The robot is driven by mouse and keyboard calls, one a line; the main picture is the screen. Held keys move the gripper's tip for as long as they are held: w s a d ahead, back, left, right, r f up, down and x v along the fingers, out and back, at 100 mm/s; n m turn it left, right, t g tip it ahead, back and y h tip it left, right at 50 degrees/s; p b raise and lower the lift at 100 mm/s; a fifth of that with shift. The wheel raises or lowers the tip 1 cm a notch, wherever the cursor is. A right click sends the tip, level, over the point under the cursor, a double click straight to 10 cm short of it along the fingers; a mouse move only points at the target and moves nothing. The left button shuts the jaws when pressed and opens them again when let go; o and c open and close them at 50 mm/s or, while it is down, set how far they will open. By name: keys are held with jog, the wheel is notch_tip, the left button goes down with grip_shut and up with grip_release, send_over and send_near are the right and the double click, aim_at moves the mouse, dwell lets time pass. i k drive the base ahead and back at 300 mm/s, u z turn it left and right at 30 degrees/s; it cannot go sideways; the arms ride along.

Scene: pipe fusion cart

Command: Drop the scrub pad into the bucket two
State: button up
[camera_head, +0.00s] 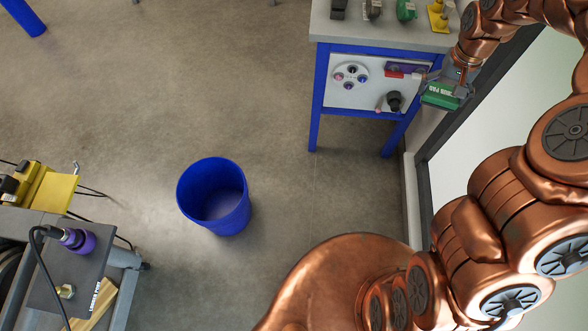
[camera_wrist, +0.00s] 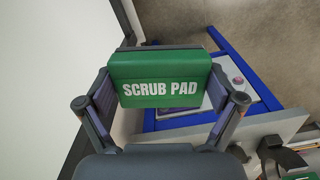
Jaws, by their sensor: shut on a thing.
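The scrub pad (camera_wrist: 160,78) is a green block with white lettering, held between the two fingers in the wrist view. It also shows in the head view (camera_head: 440,96) at the upper right. My gripper (camera_head: 447,88) is shut on it and holds it beside the blue-framed table, near the wall. The gripper also shows in the wrist view (camera_wrist: 160,90). One blue bucket (camera_head: 214,201) stands upright on the floor in the middle of the head view. It looks empty, and I see no label on it. The gripper is up and right of it, well apart.
The blue-framed table (camera_head: 318,100) has a white front panel (camera_head: 350,97) with knobs and several items on top. A grey cart (camera_head: 115,290) with a purple-handled tool (camera_head: 78,240) stands at the lower left. The floor around the bucket is clear.

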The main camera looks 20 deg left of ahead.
aim_at(230, 208)
jog(key=z, duration=0.3)
jog(key=k, duration=1.2)
jog(key=u, duration=1.7)
jog(key=i, duration=1)
jog(key=k, duration=0.5)
jog(key=z, duration=0.9)
jog(key=i, duration=0.6)
jog(key=u, duration=0.4)
